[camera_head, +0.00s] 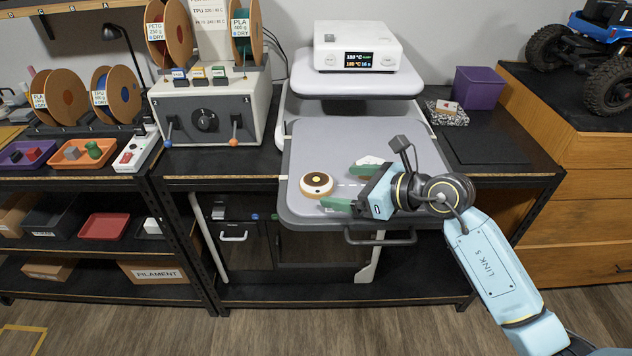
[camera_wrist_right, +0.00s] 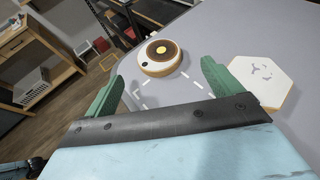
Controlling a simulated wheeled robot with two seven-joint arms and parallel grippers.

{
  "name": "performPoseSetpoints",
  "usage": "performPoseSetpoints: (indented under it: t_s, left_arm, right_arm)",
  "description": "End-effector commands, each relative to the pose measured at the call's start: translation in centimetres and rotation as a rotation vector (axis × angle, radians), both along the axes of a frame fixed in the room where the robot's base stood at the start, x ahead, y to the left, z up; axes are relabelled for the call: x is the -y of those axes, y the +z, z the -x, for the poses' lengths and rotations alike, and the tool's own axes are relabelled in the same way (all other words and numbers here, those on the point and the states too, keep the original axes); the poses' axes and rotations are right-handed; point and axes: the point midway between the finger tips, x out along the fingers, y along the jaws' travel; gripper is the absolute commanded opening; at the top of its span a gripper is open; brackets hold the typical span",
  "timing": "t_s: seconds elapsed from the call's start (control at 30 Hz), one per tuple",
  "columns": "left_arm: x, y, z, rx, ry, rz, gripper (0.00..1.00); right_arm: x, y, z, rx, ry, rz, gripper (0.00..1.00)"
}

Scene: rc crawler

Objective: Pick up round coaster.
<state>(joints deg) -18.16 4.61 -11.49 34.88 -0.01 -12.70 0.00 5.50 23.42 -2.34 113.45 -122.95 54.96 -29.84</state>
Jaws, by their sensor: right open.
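The round coaster (camera_head: 317,184) lies flat on the grey tray surface, left of my right gripper. It has a pale rim, a dark brown ring and a yellow centre, and shows in the right wrist view (camera_wrist_right: 160,57) beyond the fingers. My right gripper (camera_head: 345,189) is open and empty, its green fingers pointing toward the coaster; in the right wrist view the fingers (camera_wrist_right: 160,85) stand to either side of the view of it, apart from it. A white hexagonal piece (camera_wrist_right: 258,82) lies beside the right-hand finger in that view. My left gripper is not in view.
The grey plate (camera_head: 400,140) has a dark handle (camera_head: 380,238) at its front edge. A grey control box (camera_head: 212,108) is at left. A purple bin (camera_head: 478,88) and a black mat (camera_head: 485,147) are at right.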

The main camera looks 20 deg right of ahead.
Motion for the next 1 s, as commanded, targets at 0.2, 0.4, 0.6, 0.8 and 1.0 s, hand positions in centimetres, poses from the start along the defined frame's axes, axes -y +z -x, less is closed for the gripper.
performPoseSetpoints:
  t_s: [0.2,0.4,0.6,0.8,1.0]
  left_arm:
    - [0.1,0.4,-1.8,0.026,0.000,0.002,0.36]
    - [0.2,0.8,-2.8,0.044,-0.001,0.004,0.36]
    - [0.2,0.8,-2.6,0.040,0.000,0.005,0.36]
    - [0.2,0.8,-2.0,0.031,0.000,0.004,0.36]
    - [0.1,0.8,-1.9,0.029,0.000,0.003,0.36]
  right_arm:
    - [-1.3,-0.5,-1.2,0.000,0.001,-0.003,0.91]
    - [-3.1,-1.5,-3.3,0.000,0.000,-0.004,0.91]
    - [-3.6,-2.0,-4.0,0.000,0.000,0.000,0.91]
    - [-3.6,-2.0,-4.0,0.000,0.000,0.000,0.84]
    - [-3.6,-2.0,-3.9,0.000,0.000,0.000,0.58]
